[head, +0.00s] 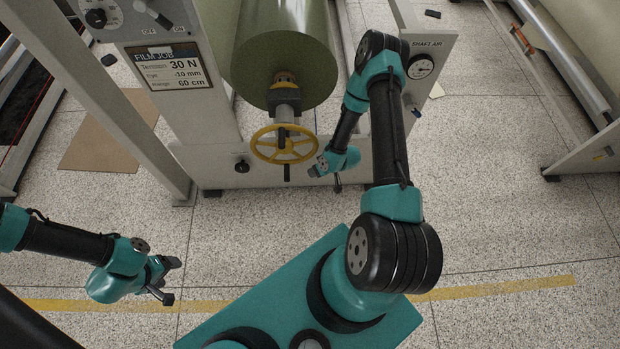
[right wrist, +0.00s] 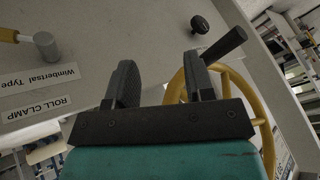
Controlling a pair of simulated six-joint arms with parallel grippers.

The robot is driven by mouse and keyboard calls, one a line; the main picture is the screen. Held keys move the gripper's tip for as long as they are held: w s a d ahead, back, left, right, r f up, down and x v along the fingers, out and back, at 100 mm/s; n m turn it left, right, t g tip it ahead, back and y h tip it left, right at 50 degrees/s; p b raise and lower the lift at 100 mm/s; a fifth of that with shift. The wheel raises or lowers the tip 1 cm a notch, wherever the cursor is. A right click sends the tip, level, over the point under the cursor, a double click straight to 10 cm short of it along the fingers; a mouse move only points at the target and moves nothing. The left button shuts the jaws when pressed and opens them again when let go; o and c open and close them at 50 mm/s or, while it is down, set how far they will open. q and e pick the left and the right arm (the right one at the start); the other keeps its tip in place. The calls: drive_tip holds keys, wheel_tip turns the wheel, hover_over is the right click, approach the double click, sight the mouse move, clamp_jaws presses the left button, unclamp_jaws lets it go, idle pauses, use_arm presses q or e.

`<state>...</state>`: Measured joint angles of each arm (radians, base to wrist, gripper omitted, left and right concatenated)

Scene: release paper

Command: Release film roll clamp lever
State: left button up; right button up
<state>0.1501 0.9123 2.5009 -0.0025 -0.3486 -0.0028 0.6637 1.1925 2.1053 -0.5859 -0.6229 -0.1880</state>
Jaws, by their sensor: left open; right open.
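The large olive-green film roll (head: 285,60) sits in the machine, with a yellow handwheel (head: 262,147) at its near end. A black handle (head: 287,173) hangs at the wheel's lower side. In the right wrist view, a yellow rod with a grey cylindrical end (right wrist: 46,46) is at upper left, above the "ROLL CLAMP" label (right wrist: 38,112); I take it as the clamp lever. My right gripper (head: 325,176) is open and empty, right of the handwheel. Its fingers (right wrist: 162,80) point at the panel, apart from the lever. My left gripper (head: 170,281) is open and empty, low at left.
The handwheel also shows in the right wrist view (right wrist: 240,85), behind the right finger, with its black handle (right wrist: 225,45). A black knob (head: 242,166) sits on the grey machine front. A pressure gauge (head: 420,67) is on the right post. Floor before the machine is clear.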

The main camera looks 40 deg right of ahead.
drive_tip(key=s+a+r+m+g, duration=0.1)
drive_tip(key=s+a+r+g, duration=0.1)
drive_tip(key=a+r, duration=0.3)
drive_tip(key=shift+s+a, duration=0.65)
drive_tip(key=shift+s, duration=0.15)
drive_tip(key=w+d+f+n+t+h, duration=0.1)
drive_tip(key=d+f+n+t, duration=0.2)
drive_tip(key=d+f, duration=0.45)
drive_tip(key=w+d+f+n+t, duration=0.1)
drive_tip(key=d+f+n+t, duration=0.3)
drive_tip(key=d, duration=0.6)
drive_tip(key=s+d+f+n+t, duration=0.2)
drive_tip(key=s+d+f+n, duration=0.1)
drive_tip(key=s+d+f, duration=0.1)
drive_tip(key=s+d+f+n+t+h, duration=0.1)
drive_tip(key=s+d+f+n+t, duration=0.1)
drive_tip(key=s+d, duration=0.4)
drive_tip(key=shift+s+d+f+n, duration=0.35)
drive_tip(key=shift+s+f+n, duration=0.25)
drive_tip(key=shift+s+f, duration=0.45)
drive_tip(key=shift+r, duration=0.1)
